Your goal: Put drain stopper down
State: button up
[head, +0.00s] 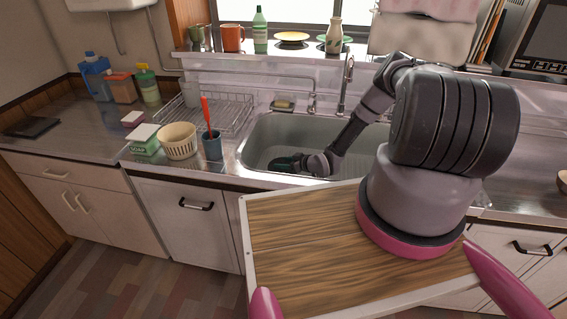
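My arm reaches down into the metal sink (257,142). My gripper (303,164) is low in the basin, near its front left. A dark green object (284,163) is at the end of my gripper, close to the sink's front wall. It may be the drain stopper, but it is small and partly covered, so I cannot tell for sure. The fingers are too small and dark to show whether they are open or shut on it. The drain opening is not visible.
A wire dish rack (232,112), a cream basket (178,141) and a dark cup (212,146) with a red-handled utensil stand left of the sink. The faucet (347,80) rises behind the basin. A soap dish (283,104) sits at the back rim.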

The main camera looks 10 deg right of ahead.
jog(key=shift+r, duration=0.25)
jog(key=v, duration=1.2)
jog(key=shift+r, duration=0.1)
jog(key=shift+d, duration=0.1)
